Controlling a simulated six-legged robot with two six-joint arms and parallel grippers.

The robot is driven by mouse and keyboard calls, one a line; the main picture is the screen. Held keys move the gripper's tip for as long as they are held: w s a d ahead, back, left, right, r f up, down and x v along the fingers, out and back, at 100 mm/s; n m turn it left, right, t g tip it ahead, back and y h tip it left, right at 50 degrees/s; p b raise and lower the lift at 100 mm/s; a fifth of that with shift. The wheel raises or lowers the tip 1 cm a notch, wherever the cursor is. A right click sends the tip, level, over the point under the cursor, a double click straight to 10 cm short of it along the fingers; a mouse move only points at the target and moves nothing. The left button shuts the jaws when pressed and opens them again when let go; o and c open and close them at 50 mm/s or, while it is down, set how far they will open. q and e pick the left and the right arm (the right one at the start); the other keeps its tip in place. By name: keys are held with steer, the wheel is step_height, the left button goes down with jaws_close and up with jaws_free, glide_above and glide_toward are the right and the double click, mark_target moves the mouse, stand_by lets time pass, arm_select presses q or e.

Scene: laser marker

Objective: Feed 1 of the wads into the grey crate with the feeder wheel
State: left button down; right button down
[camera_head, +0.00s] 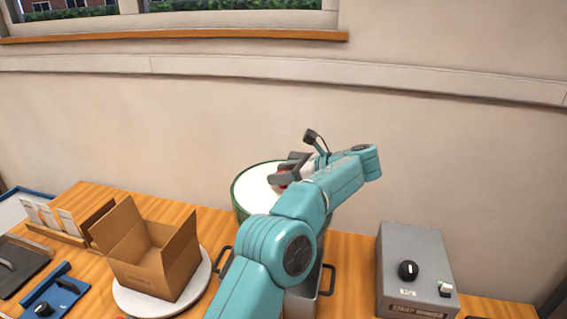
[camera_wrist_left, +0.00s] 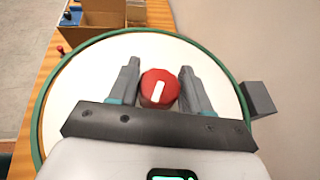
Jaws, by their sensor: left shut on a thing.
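The feeder wheel (camera_head: 256,176) shows as a white disc with a green rim at the back of the table, partly behind my left arm; it fills much of the left wrist view (camera_wrist_left: 75,105). A red knob (camera_wrist_left: 160,88) with a white mark stands on the disc. My left gripper (camera_head: 287,174) is shut on this knob, with a finger on each side of it. The grey crate (camera_head: 304,302), with dark handles, stands in front of the wheel and is mostly hidden by my arm. I cannot make out any wads. My right gripper is not in view.
An open cardboard box (camera_head: 152,262) stands on a round white plate (camera_head: 135,302) left of the crate. A grey control box (camera_head: 414,262) with a black knob stands at right. Blue and dark tools and a card rack (camera_head: 62,222) lie at far left. A wall rises behind.

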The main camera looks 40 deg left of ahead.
arm_select(q)
steer(key=shift+n+g+h+p, duration=0.3)
steer(key=shift+n+g+p, duration=0.3)
steer(key=shift+g+p, duration=0.1)
steer(key=c, duration=0.6)
jaws_free()
steer(key=shift+s+a, duration=0.1)
steer(key=shift+a, duration=0.05)
